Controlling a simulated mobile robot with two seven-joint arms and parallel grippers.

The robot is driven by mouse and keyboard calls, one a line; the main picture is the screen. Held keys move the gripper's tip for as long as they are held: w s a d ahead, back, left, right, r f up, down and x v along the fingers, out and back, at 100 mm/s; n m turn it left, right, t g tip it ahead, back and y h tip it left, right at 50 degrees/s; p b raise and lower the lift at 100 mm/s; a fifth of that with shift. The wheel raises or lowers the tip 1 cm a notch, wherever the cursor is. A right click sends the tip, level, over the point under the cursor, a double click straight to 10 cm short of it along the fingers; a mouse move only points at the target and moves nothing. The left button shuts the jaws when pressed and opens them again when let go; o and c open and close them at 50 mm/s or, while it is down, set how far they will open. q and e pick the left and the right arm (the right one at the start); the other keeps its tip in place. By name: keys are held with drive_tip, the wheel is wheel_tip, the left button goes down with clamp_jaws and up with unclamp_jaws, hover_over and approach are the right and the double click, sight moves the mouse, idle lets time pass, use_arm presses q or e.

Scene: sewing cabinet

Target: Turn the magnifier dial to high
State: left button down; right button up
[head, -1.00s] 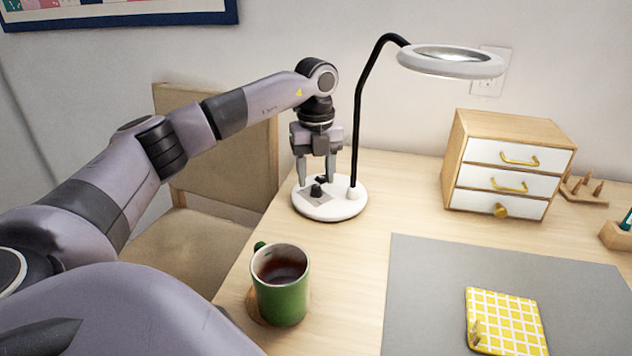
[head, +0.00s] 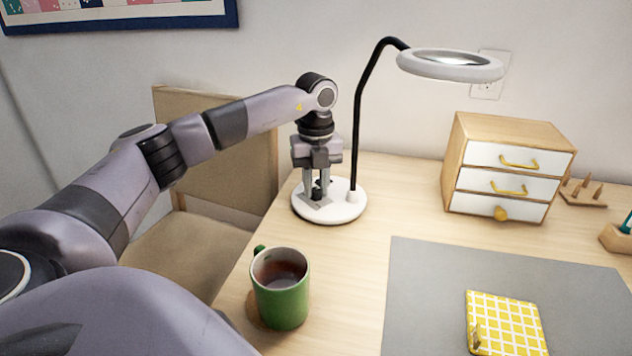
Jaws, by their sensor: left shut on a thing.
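The magnifier lamp has a round white base (head: 340,211), a black curved neck (head: 357,120) and a white ring head (head: 450,66). Its black dial (head: 317,189) sits on a grey plate on the left part of the base. My left gripper (head: 316,190) points straight down over the base. Its two fingers are shut on the dial, one on each side, and partly hide it. The dial's pointer and any markings are too small to read. My right gripper is not in view.
A green mug (head: 282,295) of dark drink stands near the table's left edge. A small drawer cabinet (head: 505,150) stands at the back right. A yellow checked cloth item (head: 506,322) lies on a grey mat (head: 430,290). A chair (head: 220,170) is behind my left arm.

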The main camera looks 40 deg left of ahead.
sight(316, 189)
use_arm(q)
drive_tip(key=m+p, duration=0.3)
drive_tip(key=shift+r, duration=0.25)
drive_tip(key=m+p, duration=0.3)
drive_tip(key=m, duration=0.1)
drive_tip(key=shift+m, duration=0.4)
drive_tip(key=m+p, duration=0.2)
drive_tip(key=m, duration=0.3)
drive_tip(key=shift+f+m, duration=0.15)
drive_tip(key=shift+m, duration=0.15)
drive_tip(key=m, duration=0.3)
drive_tip(key=shift+m, duration=0.4)
drive_tip(key=shift+m+p, duration=0.3)
drive_tip(key=shift+w, duration=0.1)
drive_tip(key=c, duration=1)
unclamp_jaws()
drive_tip(key=shift+o, duration=0.2)
drive_tip(key=shift+r, duration=3.55)
